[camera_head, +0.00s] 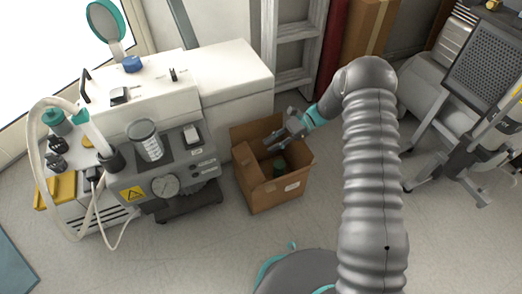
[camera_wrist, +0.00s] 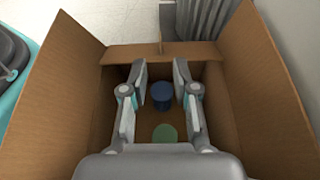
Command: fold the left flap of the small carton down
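The small brown carton (camera_head: 278,194) stands on the floor with its top open. In the wrist view, a left flap (camera_wrist: 58,75) and a right flap (camera_wrist: 262,85) stand raised and splay outward. A narrow flap (camera_wrist: 125,54) lies across the far edge. My gripper (camera_head: 273,141) is over the carton's opening. In the wrist view my gripper (camera_wrist: 160,72) has its two fingers apart with nothing between them, and the opening lies beneath. A blue cylinder (camera_wrist: 162,94) and a green round thing (camera_wrist: 165,133) are inside the carton. My gripper hides part of the interior.
A compressor unit with a gauge (camera_head: 165,186) and a white cabinet (camera_head: 236,78) stand left of the carton. A grey ladder (camera_head: 292,52) and tall brown boxes (camera_head: 366,28) are behind it.

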